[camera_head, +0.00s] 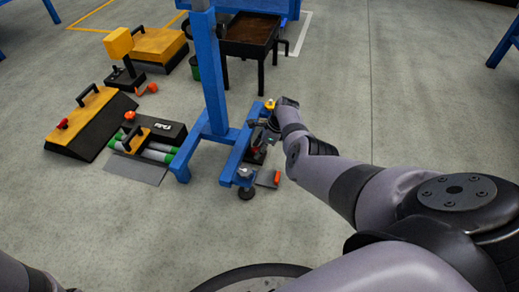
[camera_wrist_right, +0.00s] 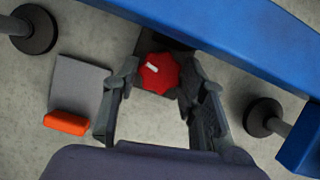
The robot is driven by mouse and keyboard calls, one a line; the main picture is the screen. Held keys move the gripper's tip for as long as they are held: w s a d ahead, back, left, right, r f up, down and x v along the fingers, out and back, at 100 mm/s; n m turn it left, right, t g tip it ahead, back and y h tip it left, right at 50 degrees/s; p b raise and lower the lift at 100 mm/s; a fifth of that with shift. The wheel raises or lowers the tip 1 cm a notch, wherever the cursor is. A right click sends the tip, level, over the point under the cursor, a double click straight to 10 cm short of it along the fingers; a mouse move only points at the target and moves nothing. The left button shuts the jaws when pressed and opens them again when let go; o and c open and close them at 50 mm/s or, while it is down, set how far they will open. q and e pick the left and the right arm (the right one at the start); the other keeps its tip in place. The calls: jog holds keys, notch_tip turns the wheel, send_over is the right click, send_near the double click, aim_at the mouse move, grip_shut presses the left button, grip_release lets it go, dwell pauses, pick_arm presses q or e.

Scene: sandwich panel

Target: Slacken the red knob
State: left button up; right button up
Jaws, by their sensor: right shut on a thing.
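The red knob (camera_wrist_right: 158,72) has a lobed rim and a small white mark on top. It sits low beside a blue beam (camera_wrist_right: 235,40) in the right wrist view. My right gripper (camera_wrist_right: 157,80) has one finger on each side of the knob and is shut on it. In the head view my right gripper (camera_head: 260,136) is down by the blue frame (camera_head: 218,105), and the knob is mostly hidden there. My left gripper is out of view; only part of my left arm shows at the lower left corner.
Black round feet (camera_wrist_right: 32,32) stand under the blue frame. A grey plate with an orange handle (camera_wrist_right: 66,123) lies near my right gripper. Yellow-topped black boxes (camera_head: 92,122) and green-and-white rolls (camera_head: 150,150) lie to the left.

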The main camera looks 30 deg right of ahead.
dwell(0.3)
jog(key=o, duration=1.2)
jog(key=shift+c, duration=0.2)
jog(key=v, duration=1.2)
